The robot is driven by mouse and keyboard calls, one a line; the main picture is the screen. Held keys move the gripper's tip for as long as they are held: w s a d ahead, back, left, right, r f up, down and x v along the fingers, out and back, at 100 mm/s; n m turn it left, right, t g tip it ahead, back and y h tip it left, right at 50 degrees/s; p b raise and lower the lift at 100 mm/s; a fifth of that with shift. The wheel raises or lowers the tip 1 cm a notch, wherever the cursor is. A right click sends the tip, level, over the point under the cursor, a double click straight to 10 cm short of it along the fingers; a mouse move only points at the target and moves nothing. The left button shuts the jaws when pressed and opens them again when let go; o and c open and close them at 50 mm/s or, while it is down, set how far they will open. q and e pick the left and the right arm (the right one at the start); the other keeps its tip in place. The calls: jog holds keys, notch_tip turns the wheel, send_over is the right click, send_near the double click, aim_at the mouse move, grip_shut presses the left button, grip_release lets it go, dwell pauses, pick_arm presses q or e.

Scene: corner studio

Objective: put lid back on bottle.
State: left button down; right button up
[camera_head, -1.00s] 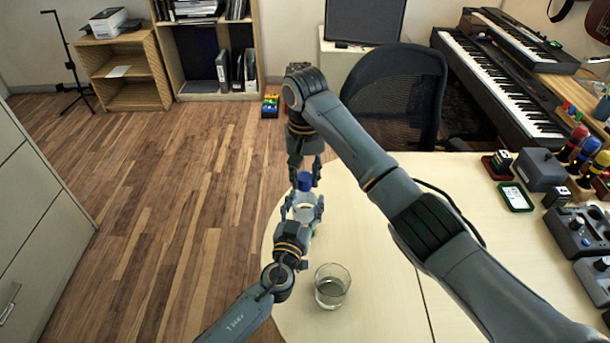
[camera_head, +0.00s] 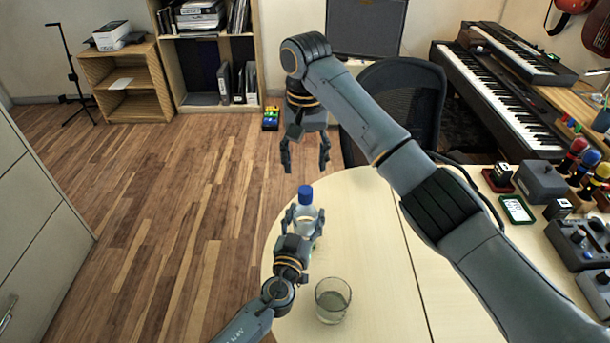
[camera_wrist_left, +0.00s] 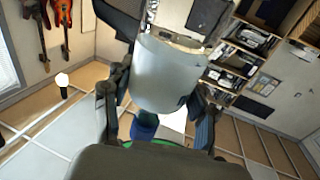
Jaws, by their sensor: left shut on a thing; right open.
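The clear bottle (camera_head: 307,212) stands upright at the rounded left end of the table. Its blue lid (camera_head: 305,192) sits on top of the neck; I cannot tell how tightly it is seated. My left gripper (camera_head: 305,220) is shut around the bottle's body from the near side and hides its lower part. My right gripper (camera_head: 306,166) is open and empty, pointing down above the lid and apart from it. In the left wrist view a blue part shows between my left fingers (camera_wrist_left: 157,118), too covered to tell exactly.
A drinking glass (camera_head: 332,300) stands on the pale table (camera_head: 380,260) just right of my left wrist. A black chair (camera_head: 415,100) is behind the table. Small boxes and control devices (camera_head: 580,235) fill the right side. The table's middle is clear under my right arm.

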jog(key=shift+r, duration=1.6)
pick_arm(q)
jog(key=shift+c, duration=1.8)
grip_release()
jog(key=v, duration=1.2)
